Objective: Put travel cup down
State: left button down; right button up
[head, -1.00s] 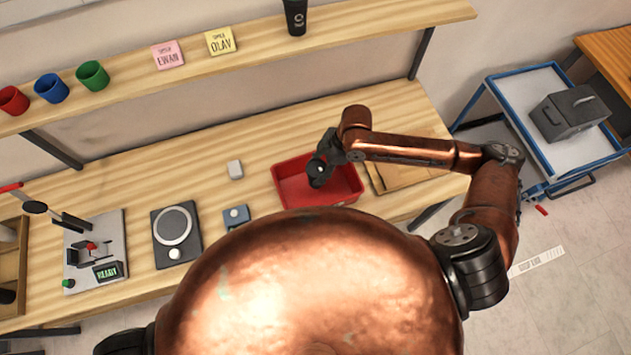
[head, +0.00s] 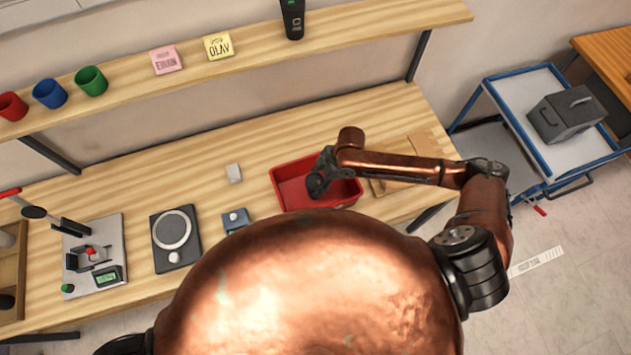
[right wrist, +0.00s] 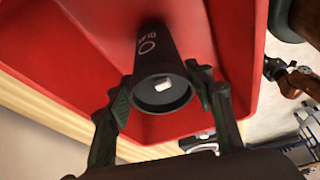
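The black travel cup (right wrist: 155,55) has pale lettering on its side and shows its open mouth to the right wrist camera; a small pale patch shows inside. It is over or in the red tray (head: 349,201), and whether its base touches the tray floor cannot be told. My right gripper (right wrist: 162,78) has a finger on each side of the cup, close against it, and appears shut on it. In the head view my right gripper (head: 318,184) is low within the tray outline, with the dark cup barely distinguishable. My left gripper is not in view.
The shelf above holds a dark cup-like object (head: 293,20), coloured cups and note cards. A blue-framed cart (head: 545,118) stands right.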

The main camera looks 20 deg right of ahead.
jog(key=o, duration=0.5)
jog(key=shift+c, duration=0.2)
jog(key=shift+r, duration=0.15)
jog(key=v, duration=1.2)
